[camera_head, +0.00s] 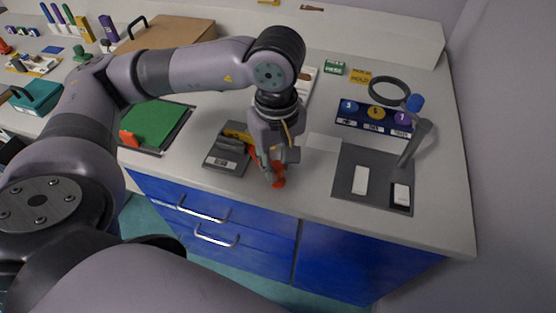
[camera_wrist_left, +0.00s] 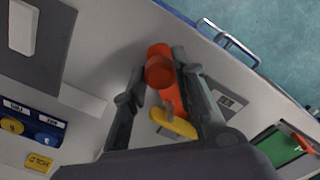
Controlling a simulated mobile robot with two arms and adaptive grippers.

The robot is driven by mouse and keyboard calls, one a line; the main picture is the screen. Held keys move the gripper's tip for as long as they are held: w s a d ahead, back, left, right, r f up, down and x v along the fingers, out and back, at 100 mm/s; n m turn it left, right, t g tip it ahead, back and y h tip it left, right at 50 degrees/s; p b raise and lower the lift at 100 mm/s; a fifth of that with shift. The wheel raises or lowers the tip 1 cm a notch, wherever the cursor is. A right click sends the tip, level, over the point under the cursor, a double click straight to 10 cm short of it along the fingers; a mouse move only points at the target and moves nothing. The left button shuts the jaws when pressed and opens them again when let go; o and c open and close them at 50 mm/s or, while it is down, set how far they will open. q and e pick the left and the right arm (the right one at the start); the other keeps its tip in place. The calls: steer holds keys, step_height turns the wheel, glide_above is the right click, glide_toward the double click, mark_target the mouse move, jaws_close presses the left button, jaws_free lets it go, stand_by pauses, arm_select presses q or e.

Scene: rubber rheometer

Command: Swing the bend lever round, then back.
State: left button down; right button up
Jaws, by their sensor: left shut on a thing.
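The bending device (camera_head: 226,156) is a dark grey block with a yellow part (camera_head: 238,131), on the bench's front area. Its red-orange bend lever (camera_head: 278,180) sticks out at the device's right, toward the front edge. My left gripper (camera_head: 276,164) comes down from above and is shut on the lever. In the left wrist view the lever's red rounded end (camera_wrist_left: 160,72) lies between the two fingers, with the yellow part (camera_wrist_left: 173,122) behind it. The fingers hide part of the lever. My right gripper is not in view.
Right of the device lies a grey mat (camera_head: 345,187) with a white block (camera_head: 360,180) and a lamp-like stand (camera_head: 412,145). A blue panel (camera_head: 375,119) with round buttons is behind. A green mat (camera_head: 155,123) lies left. Blue drawers (camera_head: 222,220) are below the bench edge.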

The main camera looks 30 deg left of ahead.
arm_select(q)
steer(key=c, duration=1.7)
jaws_free()
steer(key=shift+a, duration=0.1)
steer(key=o, duration=0.4)
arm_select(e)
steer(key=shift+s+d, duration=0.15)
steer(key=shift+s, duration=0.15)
arm_select(q)
steer(key=shift+r, duration=0.15)
step_height(320, 180, up, 12)
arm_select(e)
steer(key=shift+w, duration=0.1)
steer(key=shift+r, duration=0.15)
